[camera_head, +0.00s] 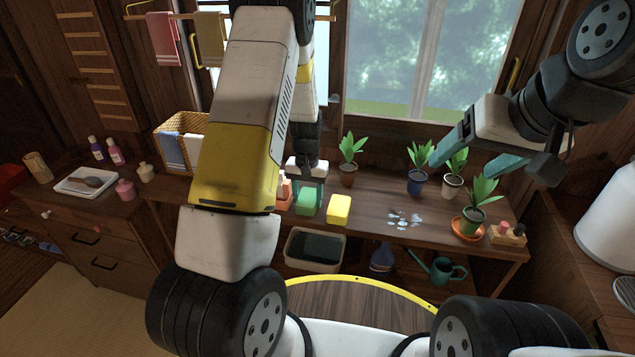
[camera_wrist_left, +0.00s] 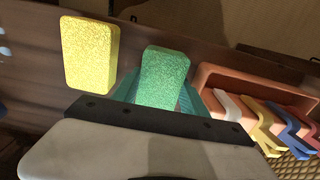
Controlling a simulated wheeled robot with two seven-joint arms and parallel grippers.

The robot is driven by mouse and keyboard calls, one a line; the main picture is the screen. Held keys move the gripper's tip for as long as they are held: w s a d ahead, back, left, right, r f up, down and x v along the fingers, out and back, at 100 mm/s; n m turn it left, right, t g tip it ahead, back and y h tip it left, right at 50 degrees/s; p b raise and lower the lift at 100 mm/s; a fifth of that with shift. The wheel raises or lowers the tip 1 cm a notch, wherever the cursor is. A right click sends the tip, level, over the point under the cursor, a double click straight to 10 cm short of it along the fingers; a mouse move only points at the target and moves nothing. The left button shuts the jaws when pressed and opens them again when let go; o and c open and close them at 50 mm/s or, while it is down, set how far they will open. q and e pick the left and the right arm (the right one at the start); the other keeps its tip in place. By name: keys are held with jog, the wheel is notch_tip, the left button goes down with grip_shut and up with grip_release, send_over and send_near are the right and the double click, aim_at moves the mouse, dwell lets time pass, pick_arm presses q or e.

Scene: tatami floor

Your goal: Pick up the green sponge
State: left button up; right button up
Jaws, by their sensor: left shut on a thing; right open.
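The green sponge (camera_head: 308,202) is at the wooden table, left of the yellow sponge (camera_head: 339,209). My left gripper (camera_head: 308,188) reaches down from above and is shut on the green sponge. In the left wrist view the green sponge (camera_wrist_left: 161,78) stands between the teal fingers (camera_wrist_left: 160,98), with the yellow sponge (camera_wrist_left: 90,54) apart from it to the left. I cannot tell whether the green sponge touches the table. My right gripper (camera_head: 467,157) is open and empty, raised above the potted plants at the right.
An orange holder with several coloured items (camera_wrist_left: 254,88) stands close beside the left gripper. Potted plants (camera_head: 350,158) line the table's back and right. Small pale pieces (camera_head: 404,219) lie right of the yellow sponge. A watering can (camera_head: 443,268) stands below the table.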

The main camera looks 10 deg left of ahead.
aim_at(308, 197)
pick_arm(q)
jog(key=shift+r, duration=0.1)
notch_tip(308, 197, up, 4)
jog(key=shift+f, duration=0.15)
jog(key=s+d, duration=0.2)
jog(key=s, duration=0.5)
jog(key=s+d+r, duration=0.1)
jog(key=s+d, duration=0.1)
jog(key=s, duration=0.6)
jog(key=shift+s+d, duration=0.2)
jog(key=shift+d, duration=0.05)
jog(key=o, duration=0.7)
jog(key=c, duration=0.5)
jog(key=shift+o, duration=0.2)
jog(key=shift+w, duration=0.1)
